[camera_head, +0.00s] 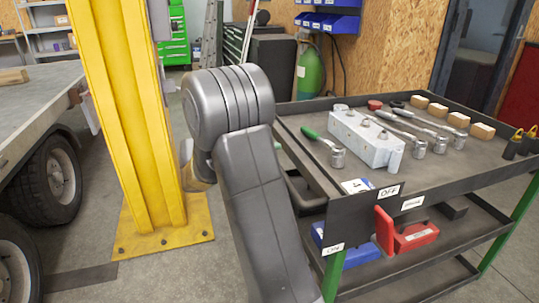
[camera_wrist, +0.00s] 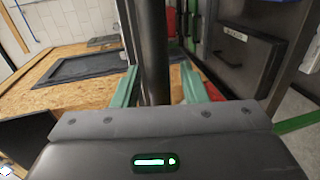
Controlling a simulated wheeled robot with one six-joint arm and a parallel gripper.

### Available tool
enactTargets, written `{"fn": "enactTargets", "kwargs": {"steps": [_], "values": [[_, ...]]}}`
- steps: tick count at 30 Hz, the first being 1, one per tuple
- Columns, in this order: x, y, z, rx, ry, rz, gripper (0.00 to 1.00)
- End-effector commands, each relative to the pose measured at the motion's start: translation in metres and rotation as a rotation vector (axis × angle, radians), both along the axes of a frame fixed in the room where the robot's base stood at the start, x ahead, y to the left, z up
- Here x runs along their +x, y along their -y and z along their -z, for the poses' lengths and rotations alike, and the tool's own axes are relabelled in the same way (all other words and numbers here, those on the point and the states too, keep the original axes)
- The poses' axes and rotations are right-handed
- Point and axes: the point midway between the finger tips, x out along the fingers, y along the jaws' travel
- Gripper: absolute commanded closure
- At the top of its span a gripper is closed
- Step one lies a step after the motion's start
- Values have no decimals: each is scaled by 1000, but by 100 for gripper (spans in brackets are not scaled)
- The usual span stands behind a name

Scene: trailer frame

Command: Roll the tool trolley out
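The tool trolley (camera_head: 470,178) stands at the right in the head view, with black trays, green posts and tools on its top. A black handle bar (camera_head: 300,190) shows at its left end, partly hidden by my arm. In the wrist view my gripper (camera_wrist: 157,85) has its two green fingers apart, one on each side of a dark bar (camera_wrist: 154,45) that looks like the trolley's handle. A gap shows between the bar and the right finger. Contact on the left side cannot be told. My arm hides the gripper in the head view.
A yellow post (camera_head: 130,110) on a bolted base plate stands left of my arm. A trailer (camera_head: 45,105) with dark wheels is at the far left. A green gas cylinder (camera_head: 311,72) stands behind the trolley. Grey floor is clear between post and trolley.

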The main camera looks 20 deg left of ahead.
Motion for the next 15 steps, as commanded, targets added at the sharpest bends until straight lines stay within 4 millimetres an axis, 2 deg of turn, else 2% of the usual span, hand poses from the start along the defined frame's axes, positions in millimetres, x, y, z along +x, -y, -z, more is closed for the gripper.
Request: {"fn": "enactTargets", "kwargs": {"steps": [8,15], "values": [[-5,-8,-3,-1,1,-2,61],[-32,-46,-14,-1,1,-5,61]]}}
